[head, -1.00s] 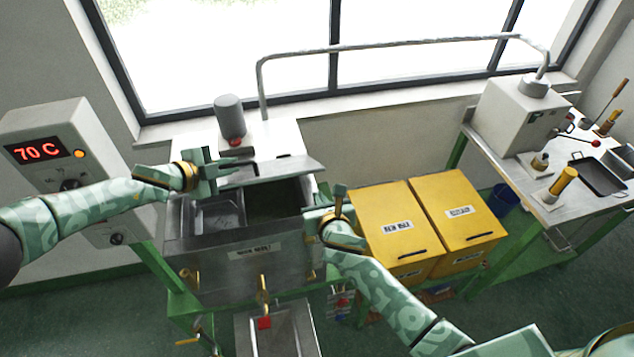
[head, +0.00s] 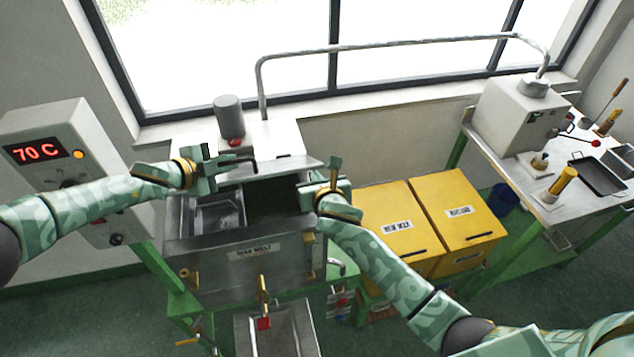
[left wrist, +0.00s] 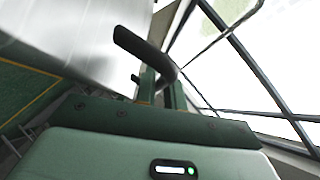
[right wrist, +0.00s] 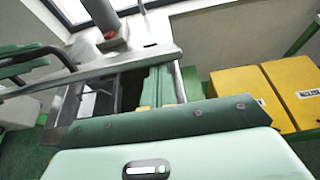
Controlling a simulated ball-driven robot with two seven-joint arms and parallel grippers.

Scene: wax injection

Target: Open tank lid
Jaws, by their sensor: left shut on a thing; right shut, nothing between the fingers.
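The wax melt tank (head: 220,272) stands at centre left with its top opening in view. Its metal lid (head: 285,166) is raised and tilted up at the back edge, also seen in the right wrist view (right wrist: 120,65). My left gripper (head: 214,163) is shut on the lid's black handle (head: 243,161). The handle (left wrist: 143,48) also shows at the fingers in the left wrist view. My right gripper (head: 309,194) is shut and empty over the right side of the opening, below the lid's edge. Whether it touches the lid is unclear.
A control box (head: 40,125) reading 70 C is at the left. A grey cylinder (head: 229,117) stands behind the lid. Two yellow bins (head: 402,238) are right of the tank. A pipe (head: 400,45) runs overhead to a machine (head: 515,115) on the right table.

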